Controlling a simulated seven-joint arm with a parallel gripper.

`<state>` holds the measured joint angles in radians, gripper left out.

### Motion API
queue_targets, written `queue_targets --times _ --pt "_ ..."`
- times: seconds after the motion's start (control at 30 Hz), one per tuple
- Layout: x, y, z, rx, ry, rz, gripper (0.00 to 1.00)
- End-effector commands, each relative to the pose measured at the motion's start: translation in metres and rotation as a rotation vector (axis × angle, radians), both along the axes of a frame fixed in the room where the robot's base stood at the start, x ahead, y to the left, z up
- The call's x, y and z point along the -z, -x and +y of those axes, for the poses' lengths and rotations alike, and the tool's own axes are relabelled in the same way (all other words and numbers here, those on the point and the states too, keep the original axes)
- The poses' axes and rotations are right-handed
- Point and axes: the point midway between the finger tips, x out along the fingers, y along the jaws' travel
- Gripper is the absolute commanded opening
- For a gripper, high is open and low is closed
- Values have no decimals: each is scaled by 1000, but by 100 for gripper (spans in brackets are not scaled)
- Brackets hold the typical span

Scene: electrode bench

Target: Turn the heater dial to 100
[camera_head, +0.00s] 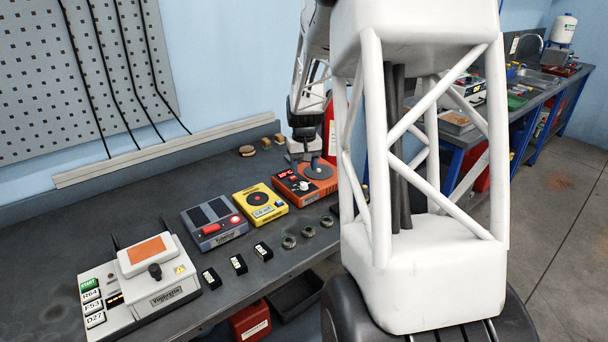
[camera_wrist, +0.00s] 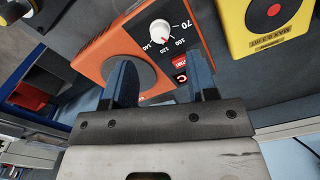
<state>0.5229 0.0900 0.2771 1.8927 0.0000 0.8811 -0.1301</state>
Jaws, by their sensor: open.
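The orange heater (camera_head: 318,171) stands on the bench, with a round dark plate on top, a red display and a white dial (camera_head: 304,186). In the wrist view the white dial (camera_wrist: 160,27) is near the top, on the orange heater (camera_wrist: 96,44). Numbers including 70, 100, 120 and 140 are printed around it. I cannot tell which number the dial points to. My gripper (camera_wrist: 160,62) is open and empty, its two dark fingers over the heater. The dial lies beyond the fingertips in the picture, not between them. In the head view my gripper (camera_head: 307,160) is over the heater, partly hidden.
A yellow device (camera_head: 260,204) stands left of the heater, close beside it. A grey device with red buttons (camera_head: 214,222) and a white device (camera_head: 140,286) stand further left. Small black blocks (camera_head: 239,263) and rings (camera_head: 308,231) line the bench's front edge.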

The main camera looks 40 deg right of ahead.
Motion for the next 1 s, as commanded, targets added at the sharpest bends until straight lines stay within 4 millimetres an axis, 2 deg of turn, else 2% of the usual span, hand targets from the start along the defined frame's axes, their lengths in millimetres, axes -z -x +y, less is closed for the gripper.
queue_targets --times 0.2,0.83,1.0 --pt "-14 0 0 0 0 -1 53" --pt "-15 0 1 0 0 0 53" --pt "-21 3 9 -7 3 -4 53"
